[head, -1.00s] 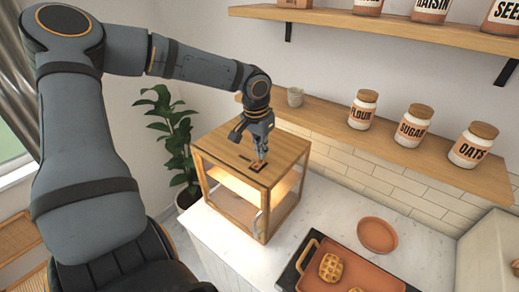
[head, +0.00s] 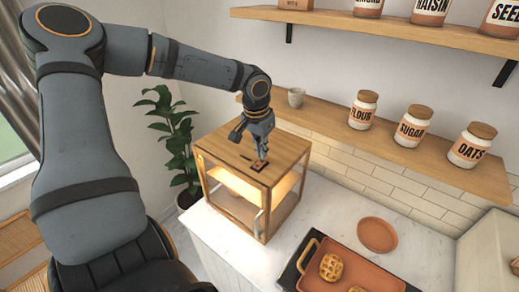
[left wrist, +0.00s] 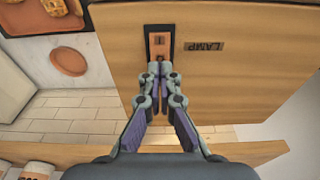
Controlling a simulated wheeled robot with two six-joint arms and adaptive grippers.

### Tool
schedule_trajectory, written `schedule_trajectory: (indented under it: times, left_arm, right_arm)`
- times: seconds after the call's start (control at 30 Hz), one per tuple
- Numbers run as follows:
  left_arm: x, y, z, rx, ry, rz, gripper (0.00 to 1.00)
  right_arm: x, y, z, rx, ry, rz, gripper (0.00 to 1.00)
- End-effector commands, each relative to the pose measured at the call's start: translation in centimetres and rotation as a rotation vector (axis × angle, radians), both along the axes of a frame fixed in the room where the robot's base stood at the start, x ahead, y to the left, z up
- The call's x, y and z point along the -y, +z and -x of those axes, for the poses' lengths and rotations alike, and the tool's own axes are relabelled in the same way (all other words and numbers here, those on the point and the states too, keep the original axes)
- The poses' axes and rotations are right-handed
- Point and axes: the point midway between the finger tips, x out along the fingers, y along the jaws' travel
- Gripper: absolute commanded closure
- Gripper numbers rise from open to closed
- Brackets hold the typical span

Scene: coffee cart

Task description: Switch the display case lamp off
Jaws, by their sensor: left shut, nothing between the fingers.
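The wooden display case (head: 228,203) stands on the counter with clear sides, and a warm glow shows inside it. The lamp switch (head: 257,167) is a small rocker in a dark plate on the case's top. In the left wrist view the switch (left wrist: 159,40) has an orange-brown rocker, with a LAMP label (left wrist: 204,46) beside it. My left gripper (head: 263,157) points down at the switch, shut and empty. In the left wrist view its fingertips (left wrist: 159,69) are together at the near end of the switch plate; I cannot tell whether they touch it. My right gripper is out of view.
A tray (head: 370,278) with pastries and a round terracotta plate (head: 377,235) are on the counter right of the case. A plant (head: 172,140) stands left.

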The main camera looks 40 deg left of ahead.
Motion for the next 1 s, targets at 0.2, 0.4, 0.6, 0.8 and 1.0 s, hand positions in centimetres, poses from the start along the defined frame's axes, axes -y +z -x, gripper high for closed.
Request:
schedule_trajectory:
  times: [0.2,0.4,0.6,0.8,1.0]
  left_arm:
    - [0.0,0.0,0.0,0.000,0.000,0.000,1.00]
    - [0.0,-0.1,0.0,0.000,0.000,0.000,1.00]
    - [0.0,-0.4,0.0,0.000,0.000,0.000,1.00]
    - [0.0,-0.7,0.0,0.000,0.000,0.000,1.00]
    - [0.0,-1.1,0.0,0.000,0.000,0.000,1.00]
  right_arm:
    - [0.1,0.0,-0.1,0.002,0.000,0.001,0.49]
    - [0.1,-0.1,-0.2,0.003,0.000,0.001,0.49]
    - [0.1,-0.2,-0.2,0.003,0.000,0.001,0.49]
    - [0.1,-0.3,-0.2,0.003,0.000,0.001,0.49]
    - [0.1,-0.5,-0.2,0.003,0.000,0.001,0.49]
